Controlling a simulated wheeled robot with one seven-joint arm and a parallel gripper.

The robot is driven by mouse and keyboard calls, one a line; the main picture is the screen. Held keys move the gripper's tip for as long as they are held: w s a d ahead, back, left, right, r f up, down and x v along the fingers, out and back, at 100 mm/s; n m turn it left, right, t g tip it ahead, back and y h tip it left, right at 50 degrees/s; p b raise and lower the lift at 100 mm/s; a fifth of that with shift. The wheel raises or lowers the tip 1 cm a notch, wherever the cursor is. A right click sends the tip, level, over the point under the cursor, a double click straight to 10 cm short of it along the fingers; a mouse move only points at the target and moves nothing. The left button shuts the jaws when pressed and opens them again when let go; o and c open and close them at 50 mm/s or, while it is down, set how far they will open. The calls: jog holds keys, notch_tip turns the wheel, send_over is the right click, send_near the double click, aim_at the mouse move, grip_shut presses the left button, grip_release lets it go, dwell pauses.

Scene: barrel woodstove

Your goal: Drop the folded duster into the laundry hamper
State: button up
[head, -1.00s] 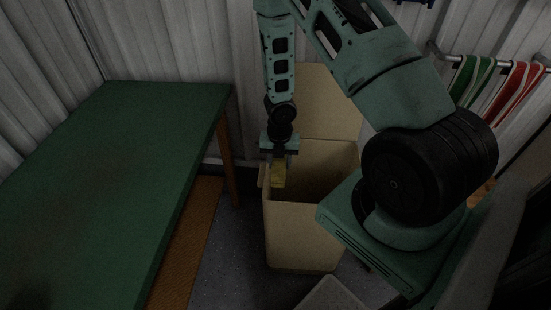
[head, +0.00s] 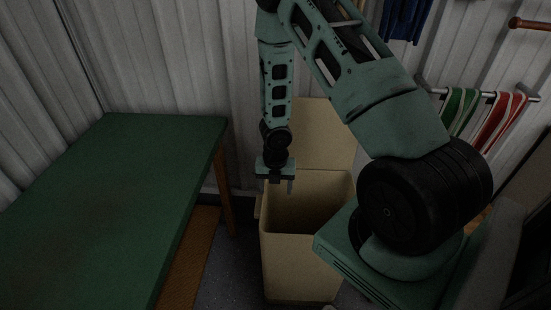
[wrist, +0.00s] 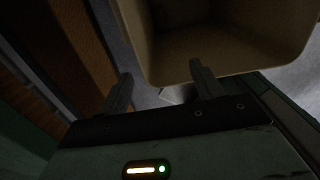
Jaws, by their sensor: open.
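The laundry hamper (head: 297,268) is a tall tan box with its lid raised against the back wall. Its opening faces up and its inside is dark. My gripper (head: 277,186) is open and empty over the left part of the opening, near the rim. In the wrist view my gripper (wrist: 162,84) has its two fingers spread with nothing between them, and the hamper (wrist: 272,60) fills the top right. The folded duster is not visible in either current view; the hamper's floor is hidden in the head view.
A rail with striped green and red cloths (head: 480,115) is at the right. Corrugated wall (head: 160,60) closes off the back.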

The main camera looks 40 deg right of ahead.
notch_tip(320, 180, up, 15)
jog(key=p, duration=0.7)
dwell(0.3)
